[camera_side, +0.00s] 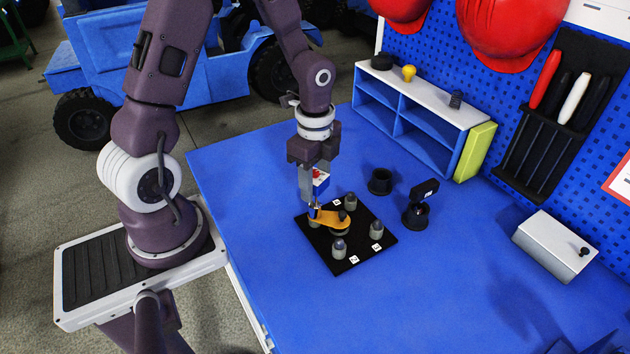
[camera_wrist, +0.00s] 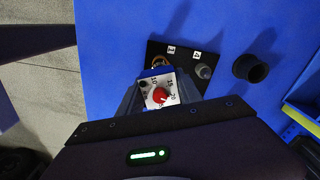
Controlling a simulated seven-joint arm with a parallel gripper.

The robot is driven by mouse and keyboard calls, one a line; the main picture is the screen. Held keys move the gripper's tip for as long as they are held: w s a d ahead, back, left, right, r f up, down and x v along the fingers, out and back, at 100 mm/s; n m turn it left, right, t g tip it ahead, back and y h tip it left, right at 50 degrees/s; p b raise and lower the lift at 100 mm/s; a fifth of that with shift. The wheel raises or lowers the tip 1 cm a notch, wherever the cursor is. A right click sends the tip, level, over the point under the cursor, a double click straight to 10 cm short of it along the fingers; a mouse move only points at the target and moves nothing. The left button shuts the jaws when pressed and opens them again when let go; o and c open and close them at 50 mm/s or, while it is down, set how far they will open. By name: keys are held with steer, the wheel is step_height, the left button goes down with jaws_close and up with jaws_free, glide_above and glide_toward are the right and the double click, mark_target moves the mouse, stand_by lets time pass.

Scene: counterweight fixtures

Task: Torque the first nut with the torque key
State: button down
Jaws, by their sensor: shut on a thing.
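My gripper (camera_side: 315,190) is shut on the torque key (camera_side: 321,178), which has a blue and white body and a red knob. In the wrist view the key's dial (camera_wrist: 158,93) faces the camera between the fingers. The key points down, its tip at the left end of an orange arm-shaped piece (camera_side: 332,224) on the black fixture plate (camera_side: 366,262). I cannot tell whether the tip is seated on a nut there. Several grey posts, such as the front one (camera_side: 340,250), stand on the plate beside white number labels. The key hides part of the plate in the wrist view.
An empty-looking black round holder (camera_side: 380,182) stands behind the plate. Right of it, another holder (camera_side: 416,214) carries a black tool (camera_side: 424,190). A shelf (camera_side: 430,130) and a white box (camera_side: 555,243) stand farther back. The blue table (camera_side: 450,310) is clear in front.

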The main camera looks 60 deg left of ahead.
mark_target(315, 171)
steer(key=m, duration=0.4)
steer(key=shift+m, duration=0.4)
steer(key=shift+r, duration=2.05)
steer(key=shift+r, duration=0.1)
steer(key=shift+r, duration=1.45)
